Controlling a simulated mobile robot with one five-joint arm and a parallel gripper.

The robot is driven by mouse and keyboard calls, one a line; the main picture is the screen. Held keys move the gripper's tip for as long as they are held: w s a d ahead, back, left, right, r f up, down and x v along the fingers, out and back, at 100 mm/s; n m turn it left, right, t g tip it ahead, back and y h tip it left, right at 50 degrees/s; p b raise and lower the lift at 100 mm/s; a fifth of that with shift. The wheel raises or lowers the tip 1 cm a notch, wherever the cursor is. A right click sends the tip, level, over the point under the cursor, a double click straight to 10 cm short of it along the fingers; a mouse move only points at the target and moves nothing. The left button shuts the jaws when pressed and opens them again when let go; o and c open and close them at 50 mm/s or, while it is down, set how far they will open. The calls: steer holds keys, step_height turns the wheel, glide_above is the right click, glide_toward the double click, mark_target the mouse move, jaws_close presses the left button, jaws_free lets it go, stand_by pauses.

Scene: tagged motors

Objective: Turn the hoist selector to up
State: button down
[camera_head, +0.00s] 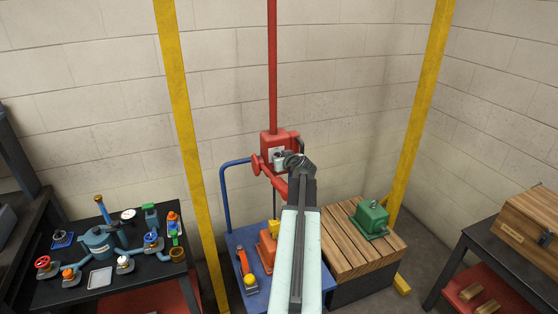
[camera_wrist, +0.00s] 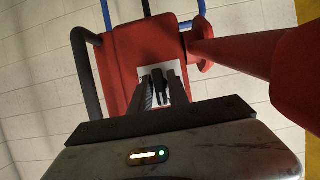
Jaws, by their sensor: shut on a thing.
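The red hoist box (camera_head: 270,142) hangs from a red vertical post at the middle of the head view. In the wrist view the hoist box (camera_wrist: 122,50) fills the upper middle, with a pale plate (camera_wrist: 147,72) on its face. A dark selector (camera_wrist: 158,84) stands out from this plate. My gripper (camera_wrist: 160,86) is shut on the selector, one finger on each side of it. In the head view my gripper (camera_head: 281,158) meets the front of the box. The fingers hide part of the selector, and I cannot tell its setting.
A red arm (camera_wrist: 232,50) with a flange sticks out beside the box. Below are a blue cart (camera_head: 236,240) and a slatted wooden crate (camera_head: 345,255) bearing a green motor (camera_head: 370,218). Yellow posts (camera_head: 186,140) stand either side. A black table (camera_head: 60,297) with parts is at left.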

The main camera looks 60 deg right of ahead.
steer(key=shift+w+d+r, duration=0.1)
steer(key=shift+r, duration=0.05)
steer(key=c, duration=1.5)
jaws_free()
steer(key=shift+o, duration=0.2)
steer(key=p+v, duration=0.3)
steer(key=v, duration=0.4)
steer(key=shift+s+a, duration=0.25)
steer(key=shift+a, duration=0.1)
steer(key=shift+s, duration=0.1)
